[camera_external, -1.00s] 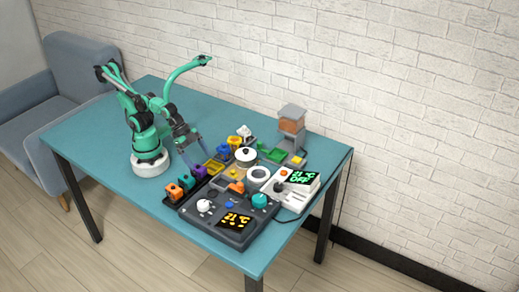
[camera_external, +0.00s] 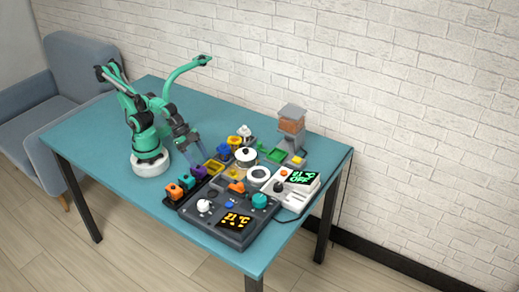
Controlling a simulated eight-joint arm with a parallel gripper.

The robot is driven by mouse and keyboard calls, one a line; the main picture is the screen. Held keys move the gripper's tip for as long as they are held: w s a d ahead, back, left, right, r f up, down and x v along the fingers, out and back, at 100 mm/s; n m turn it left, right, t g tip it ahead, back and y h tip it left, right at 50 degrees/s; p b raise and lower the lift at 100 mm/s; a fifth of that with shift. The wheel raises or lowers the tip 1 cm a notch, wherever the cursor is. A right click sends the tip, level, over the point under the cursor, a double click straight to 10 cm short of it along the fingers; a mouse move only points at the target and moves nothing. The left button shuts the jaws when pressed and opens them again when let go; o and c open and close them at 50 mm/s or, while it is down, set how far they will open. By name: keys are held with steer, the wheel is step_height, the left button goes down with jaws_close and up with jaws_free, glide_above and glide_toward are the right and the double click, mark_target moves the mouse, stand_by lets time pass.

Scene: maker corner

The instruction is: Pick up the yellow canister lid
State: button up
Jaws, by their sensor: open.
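A small yellow canister (camera_external: 234,142) stands at the back left of the cluster of parts on the table. Its lid is too small to make out apart from the body. My gripper (camera_external: 197,154) is open and empty, pointing down to the left of the yellow canister and apart from it. It is close to the left edge of the cluster, near a shallow yellow tray (camera_external: 213,167). The exact gap between the fingers and the tray is hard to tell.
A white round-lidded pot (camera_external: 246,155), a blue piece (camera_external: 224,150) and a green tray (camera_external: 272,153) crowd near the canister. A dark control box (camera_external: 222,226) and a white device (camera_external: 299,191) stand in front. An orange-windowed tower (camera_external: 291,122) stands behind. The table's left side is clear.

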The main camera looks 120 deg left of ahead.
mark_target(233, 171)
steer(key=w+a+n+g, duration=0.1)
steer(key=a, duration=0.1)
steer(key=w+a+f+n+g, duration=0.1)
steer(key=a+n, duration=0.1)
steer(key=w+a+f+n+g, duration=0.1)
steer(key=a, duration=0.1)
steer(key=shift+a+n+g+y, duration=0.25)
steer(key=shift+n+g+y, duration=0.05)
steer(key=shift+g+y, duration=0.1)
steer(key=a+f+n+g, duration=0.1)
steer(key=a, duration=0.1)
steer(key=a+f+n+g, duration=0.1)
steer(key=a+f, duration=0.1)
steer(key=a+f+n+g, duration=0.1)
steer(key=shift+w+a+f+n+h, duration=0.3)
steer(key=shift+a+f+n, duration=0.4)
steer(key=shift+a+f, duration=0.1)
steer(key=shift+f, duration=2.85)
jaws_close()
